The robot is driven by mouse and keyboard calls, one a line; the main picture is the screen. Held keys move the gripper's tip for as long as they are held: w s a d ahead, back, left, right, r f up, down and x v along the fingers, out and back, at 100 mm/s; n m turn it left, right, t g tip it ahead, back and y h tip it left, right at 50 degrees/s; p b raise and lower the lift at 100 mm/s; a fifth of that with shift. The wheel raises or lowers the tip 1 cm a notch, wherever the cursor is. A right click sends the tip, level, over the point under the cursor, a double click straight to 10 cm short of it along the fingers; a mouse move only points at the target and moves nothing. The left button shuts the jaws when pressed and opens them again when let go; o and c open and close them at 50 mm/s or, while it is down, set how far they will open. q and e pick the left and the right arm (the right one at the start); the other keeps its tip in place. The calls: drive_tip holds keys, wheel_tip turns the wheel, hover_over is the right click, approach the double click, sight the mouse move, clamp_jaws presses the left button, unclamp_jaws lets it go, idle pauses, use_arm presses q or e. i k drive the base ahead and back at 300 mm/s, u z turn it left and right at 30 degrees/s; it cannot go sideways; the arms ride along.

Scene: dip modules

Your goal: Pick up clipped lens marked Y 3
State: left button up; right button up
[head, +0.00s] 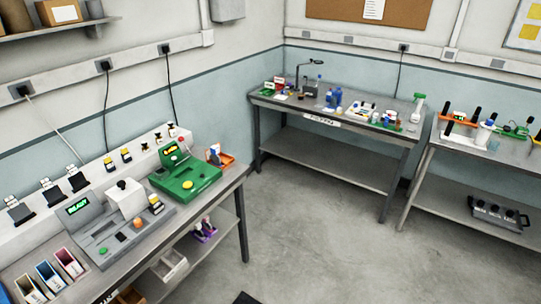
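No lens with a readable Y 3 mark can be made out; labels are too small at this distance. Several small black-and-yellow pieces, one of them a yellow-fronted piece (126,155), stand along the white ledge behind the left bench (218,198). Another yellow-and-black piece (156,204) sits at the right end of the grey machine (120,232) with a lit green display. I cannot tell which of these, if any, is the clipped lens. Neither of my grippers is in view.
A green device (186,180) with a lit display and an orange bin (219,157) stand on the left bench. Colored slotted holders (68,263) are at its near end. A back table (335,112) and right table (480,150) hold tools. The concrete floor (310,235) between is open.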

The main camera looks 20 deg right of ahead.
sight(215, 158)
drive_tip(key=z, duration=0.5)
drive_tip(key=k, duration=0.9)
drive_tip(key=z, duration=1.05)
drive_tip(key=i, duration=2)
drive_tip(key=u, duration=0.5)
drive_tip(key=i, duration=1.05)
drive_tip(key=u, duration=1.75)
drive_tip(key=i, duration=0.95)
drive_tip(key=u, duration=0.9)
